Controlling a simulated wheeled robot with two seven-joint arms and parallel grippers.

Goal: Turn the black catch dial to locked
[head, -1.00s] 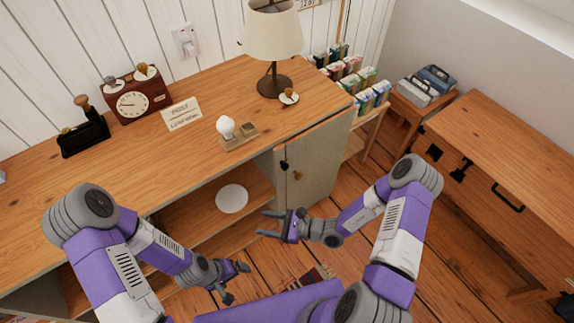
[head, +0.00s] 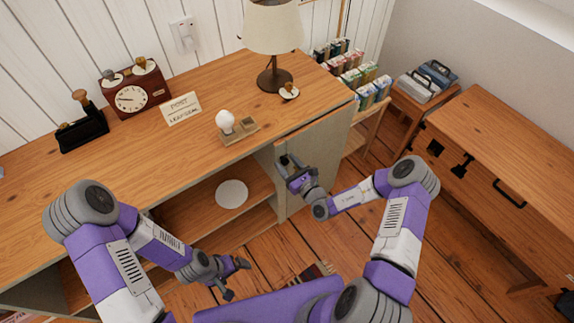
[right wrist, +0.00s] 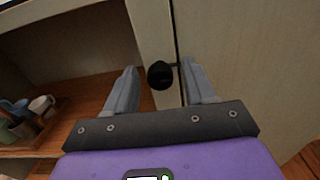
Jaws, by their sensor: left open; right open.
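The black catch dial (right wrist: 160,75) shows in the right wrist view, on the cabinet's pale upright beside the gap at the door's edge. My right gripper (right wrist: 160,80) is open, with one finger on each side of the dial; I cannot tell whether either finger touches it. In the head view my right gripper (head: 288,165) is in front of the cabinet door (head: 322,160) and hides most of the dial. The dial's locked marking cannot be made out. My left gripper (head: 238,278) is open and empty, low in front of the shelves.
The wooden cabinet top (head: 200,160) holds a lamp (head: 273,40), a clock (head: 135,95), a sign and a light bulb on a block. A white plate (head: 231,194) is on the shelf. A desk (head: 510,160) stands at right.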

